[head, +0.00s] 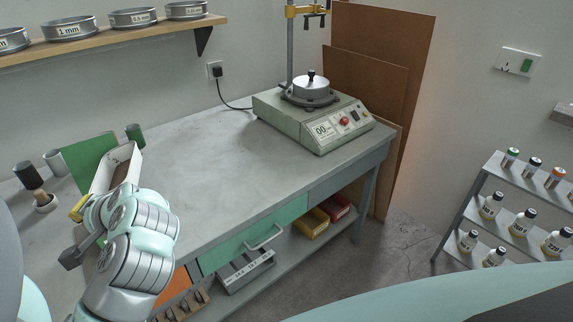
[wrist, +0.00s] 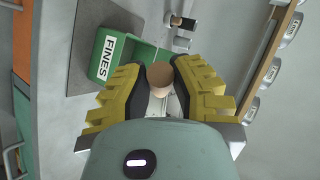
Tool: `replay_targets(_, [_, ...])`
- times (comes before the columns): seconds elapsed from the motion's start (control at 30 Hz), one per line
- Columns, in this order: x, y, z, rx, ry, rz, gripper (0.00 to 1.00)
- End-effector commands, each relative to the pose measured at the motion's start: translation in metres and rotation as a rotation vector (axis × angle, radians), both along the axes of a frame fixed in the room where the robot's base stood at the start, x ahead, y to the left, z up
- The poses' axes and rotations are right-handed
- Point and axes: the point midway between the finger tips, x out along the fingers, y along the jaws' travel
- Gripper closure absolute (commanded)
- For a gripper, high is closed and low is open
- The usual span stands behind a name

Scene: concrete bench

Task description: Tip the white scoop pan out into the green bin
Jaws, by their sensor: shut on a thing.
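The white scoop pan (head: 117,160) is tilted steeply in the head view, up against the green bin (head: 84,157). In the wrist view the green bin (wrist: 112,72), labelled FINES, lies just beyond my fingers on the left. My gripper (wrist: 163,88) has yellow fingers with dark pads, shut on the pan's handle, whose round tan end (wrist: 160,76) shows between them. A little white (wrist: 158,105) shows below that end. My arm covers the pan's lower part in the head view. I cannot tell what is left in the pan.
A sieve shelf (head: 110,38) hangs above. The bench middle is clear up to a lab machine (head: 325,117).

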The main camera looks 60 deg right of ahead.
Motion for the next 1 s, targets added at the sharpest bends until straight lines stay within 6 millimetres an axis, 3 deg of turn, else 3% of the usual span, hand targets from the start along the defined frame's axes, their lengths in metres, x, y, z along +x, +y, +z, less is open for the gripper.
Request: replay_targets(1.0, [0.0043,0.0053,0.0046,-0.16,0.121,0.004,1.0])
